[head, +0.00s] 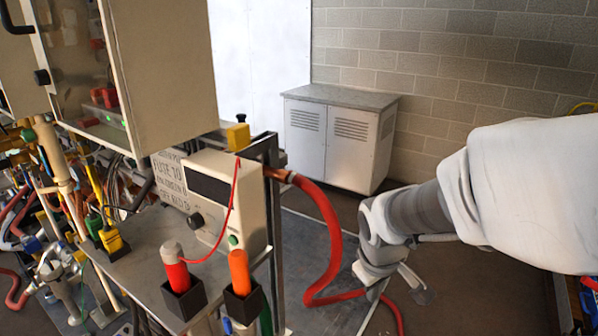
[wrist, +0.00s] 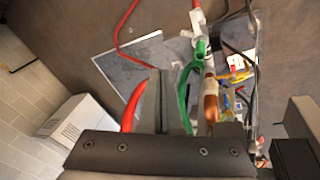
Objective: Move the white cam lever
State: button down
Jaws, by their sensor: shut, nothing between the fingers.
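I cannot pick out a white cam lever with certainty. In the wrist view a small white fitting (wrist: 197,22) sits at the top, joined to a red line and a green part below it; I cannot tell if it is the lever. My gripper (wrist: 157,76) shows in the wrist view as narrow grey fingers rising from a dark bracket, shut and empty. The white fitting is above and right of the fingertips, apart from them in the picture. In the head view my arm reaches in from the right, and its wrist end is low in the middle right.
A beige box with a dark display (head: 222,200) stands on a metal shelf (head: 140,268), left in the head view. A red hose (head: 328,225) hangs between this rack and my arm. Crowded pipes fill the lower left. A white cabinet (head: 335,140) stands by the brick wall.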

jog(key=f+n+g+b, duration=0.1)
jog(key=f+b, duration=0.3)
jog(key=f, duration=0.9)
jog(key=a+f+n+y+b, duration=0.1)
jog(key=f+b, duration=0.4)
jog(key=f, duration=0.7)
jog(key=w+a+f+n+g+y+b, duration=0.1)
jog(key=f+n+b, duration=0.2)
jog(key=f, duration=1)
jog(key=shift+a+f+n+g+b, duration=0.2)
jog(key=shift+f+n+g+b, duration=0.1)
jog(key=shift+b, duration=0.65)
